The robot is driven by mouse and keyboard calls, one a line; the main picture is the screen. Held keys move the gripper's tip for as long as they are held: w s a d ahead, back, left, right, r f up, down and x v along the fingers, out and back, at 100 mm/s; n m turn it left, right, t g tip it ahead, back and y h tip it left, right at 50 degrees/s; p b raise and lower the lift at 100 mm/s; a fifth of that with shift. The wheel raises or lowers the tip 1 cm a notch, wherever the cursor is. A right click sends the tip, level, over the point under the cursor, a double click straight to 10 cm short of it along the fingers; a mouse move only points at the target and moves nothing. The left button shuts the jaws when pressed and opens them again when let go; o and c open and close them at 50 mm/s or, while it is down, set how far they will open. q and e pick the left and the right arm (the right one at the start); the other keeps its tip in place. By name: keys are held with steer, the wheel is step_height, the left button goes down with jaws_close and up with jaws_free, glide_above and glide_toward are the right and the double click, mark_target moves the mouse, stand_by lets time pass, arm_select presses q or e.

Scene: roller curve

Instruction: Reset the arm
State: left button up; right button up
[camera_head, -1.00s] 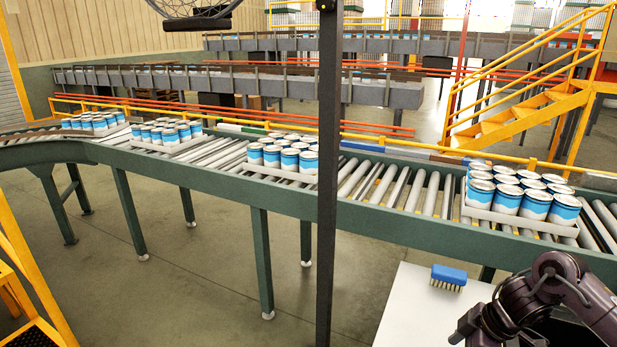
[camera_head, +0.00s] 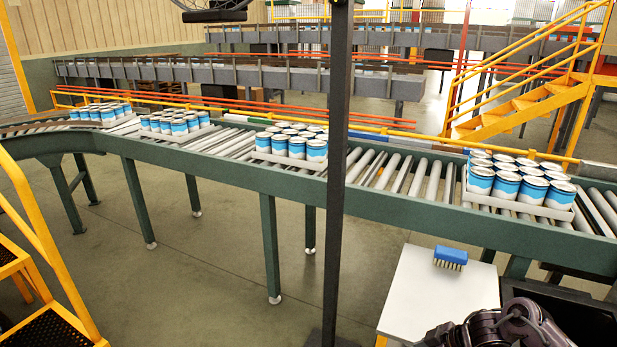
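My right arm (camera_head: 500,328) shows at the bottom right, low beside the white table. Its dark links are in view, but I cannot make out its fingertips or whether it is open. My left arm and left gripper are not in view. A blue brush (camera_head: 450,257) with pale bristles lies on the white table (camera_head: 420,290), apart from my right arm.
A green roller conveyor (camera_head: 230,172) crosses the view, carrying several trays of blue-and-white cans (camera_head: 520,184). A dark vertical post (camera_head: 336,150) stands in the middle. Yellow stairs (camera_head: 530,100) are at the back right, and yellow railing (camera_head: 40,250) at the left.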

steer(key=s+a+f+m+h, duration=0.15)
steer(key=s+f, duration=0.35)
steer(key=f, duration=0.5)
steer(key=s+f+m+t, duration=0.1)
steer(key=s+f+m, duration=0.3)
steer(key=f, duration=0.5)
steer(key=s+a+f+m+h, duration=0.1)
steer(key=s+f, duration=0.4)
steer(key=f, duration=0.5)
steer(key=s+f+g+h, duration=0.1)
steer(key=s+f, duration=0.3)
steer(key=s, duration=0.6)
steer(key=s+f+m+g+h, duration=0.1)
steer(key=s+f, duration=0.3)
steer(key=s, duration=0.6)
steer(key=s+f+m+g+h, duration=0.1)
steer(key=s+f, duration=0.2)
steer(key=s, duration=0.7)
steer(key=shift+s+f+g, duration=0.3)
steer(key=shift+f, duration=0.1)
steer(key=shift+h, duration=0.25)
